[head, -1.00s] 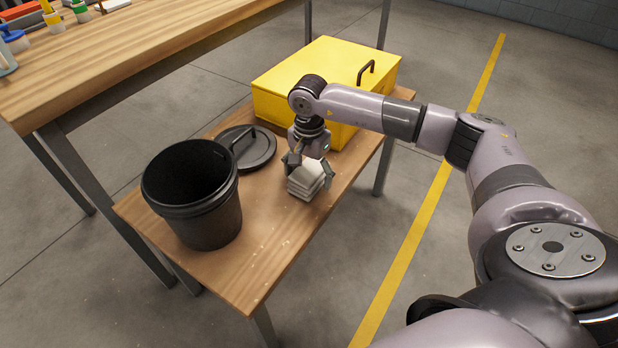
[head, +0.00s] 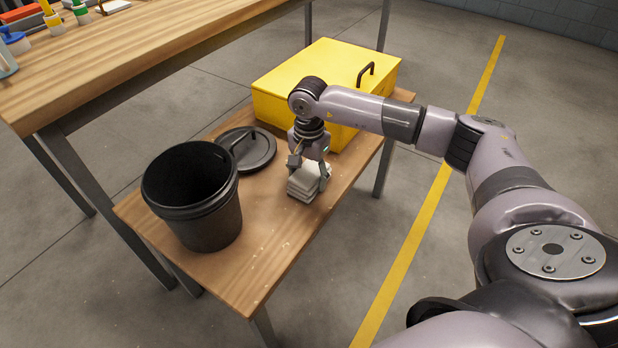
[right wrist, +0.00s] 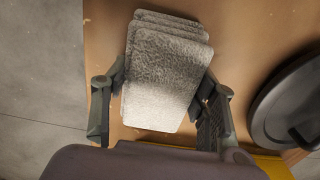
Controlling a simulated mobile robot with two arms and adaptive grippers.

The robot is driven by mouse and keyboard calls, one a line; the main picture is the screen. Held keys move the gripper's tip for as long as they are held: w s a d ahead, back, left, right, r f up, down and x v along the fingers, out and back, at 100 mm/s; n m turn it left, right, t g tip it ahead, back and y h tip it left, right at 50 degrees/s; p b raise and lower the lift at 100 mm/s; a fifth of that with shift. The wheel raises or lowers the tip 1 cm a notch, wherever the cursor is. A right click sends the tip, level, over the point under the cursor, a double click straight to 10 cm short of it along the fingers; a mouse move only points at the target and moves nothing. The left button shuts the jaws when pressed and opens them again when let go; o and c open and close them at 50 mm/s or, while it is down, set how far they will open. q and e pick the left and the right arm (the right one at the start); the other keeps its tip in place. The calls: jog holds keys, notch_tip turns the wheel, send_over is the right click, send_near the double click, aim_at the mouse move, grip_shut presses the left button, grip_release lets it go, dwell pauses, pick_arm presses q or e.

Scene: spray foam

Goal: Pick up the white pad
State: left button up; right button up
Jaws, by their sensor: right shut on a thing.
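A small stack of white pads (head: 303,186) lies on the low wooden table, in front of the yellow box. In the right wrist view the top white pad (right wrist: 165,75) is fuzzy and sits slightly askew over the ones under it. My right gripper (head: 308,172) points down over the stack, with its fingers on either side. In the right wrist view the fingers of my right gripper (right wrist: 162,105) flank the near end of the top pad. It is shut on the top pad, which still rests at the stack. My left gripper is not in view.
A black bucket (head: 195,200) stands open at the table's front left. Its round black lid (head: 258,152) lies behind it. A yellow box (head: 290,85) with a dark handle stands behind my gripper. The low table (head: 250,260) is clear at its front. A taller workbench (head: 130,60) stands at left.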

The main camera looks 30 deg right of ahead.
jog(key=shift+r, duration=0.1)
notch_tip(320, 180, up, 6)
jog(key=shift+w+f+p, duration=0.1)
jog(key=shift+p, duration=0.6)
notch_tip(320, 180, up, 10)
jog(key=p, duration=0.2)
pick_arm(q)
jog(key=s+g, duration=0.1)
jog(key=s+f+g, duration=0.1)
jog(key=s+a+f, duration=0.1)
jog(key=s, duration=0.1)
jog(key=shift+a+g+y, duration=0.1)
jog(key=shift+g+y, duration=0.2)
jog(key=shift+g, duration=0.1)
pick_arm(e)
notch_tip(320, 180, up, 4)
send_over(309, 172)
